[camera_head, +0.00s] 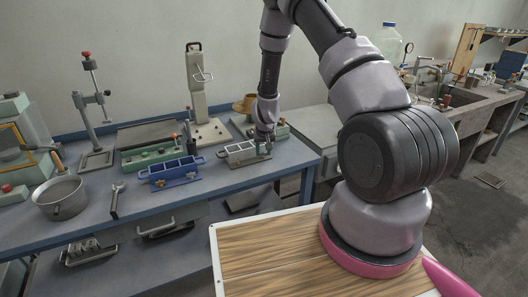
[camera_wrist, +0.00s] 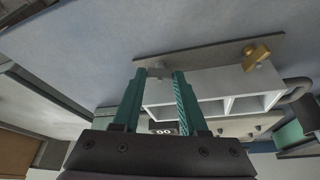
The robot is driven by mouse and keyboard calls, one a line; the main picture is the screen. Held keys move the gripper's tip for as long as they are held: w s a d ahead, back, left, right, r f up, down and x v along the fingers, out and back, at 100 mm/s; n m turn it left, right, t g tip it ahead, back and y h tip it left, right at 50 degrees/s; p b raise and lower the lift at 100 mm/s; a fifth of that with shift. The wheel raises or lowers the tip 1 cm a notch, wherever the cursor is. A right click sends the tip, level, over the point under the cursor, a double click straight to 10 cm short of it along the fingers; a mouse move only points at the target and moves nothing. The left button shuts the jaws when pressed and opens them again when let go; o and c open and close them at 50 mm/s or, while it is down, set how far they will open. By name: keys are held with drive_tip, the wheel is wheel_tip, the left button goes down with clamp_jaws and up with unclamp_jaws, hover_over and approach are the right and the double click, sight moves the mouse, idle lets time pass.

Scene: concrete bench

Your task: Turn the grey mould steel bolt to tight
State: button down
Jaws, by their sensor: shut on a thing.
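The grey mould (camera_head: 238,149) is an open box with compartments on the blue bench in the head view. In the wrist view the grey mould (camera_wrist: 240,82) lies on a flat base plate. My gripper (camera_head: 264,149) is at the mould's right end, pointing down. In the wrist view my gripper (camera_wrist: 159,74) has its two green fingers closed around the small grey steel bolt (camera_wrist: 158,72) at one end of the mould. The fingers hide part of the bolt. A brass bolt (camera_wrist: 257,56) stands at the other end, apart from the fingers.
A blue mould (camera_head: 170,173) sits just left of the grey one, with a green one (camera_head: 150,155) behind. A tall grey press (camera_head: 200,95) stands behind. A wrench (camera_head: 117,200) and a pot (camera_head: 60,197) lie farther left. The bench front beside the moulds is clear.

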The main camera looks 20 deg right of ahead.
idle(0.3)
drive_tip(key=shift+c, duration=2.2)
unclamp_jaws()
drive_tip(key=n, duration=0.1)
drive_tip(key=n+y, duration=0.1)
drive_tip(key=n, duration=0.1)
drive_tip(key=shift+d, duration=0.35)
drive_tip(key=s+r, duration=0.3)
drive_tip(key=r, duration=0.7)
drive_tip(key=s+r, duration=0.3)
drive_tip(key=r, duration=0.7)
drive_tip(key=s+r+m+t+y, duration=0.1)
drive_tip(key=s+r, duration=0.3)
drive_tip(key=r, duration=0.7)
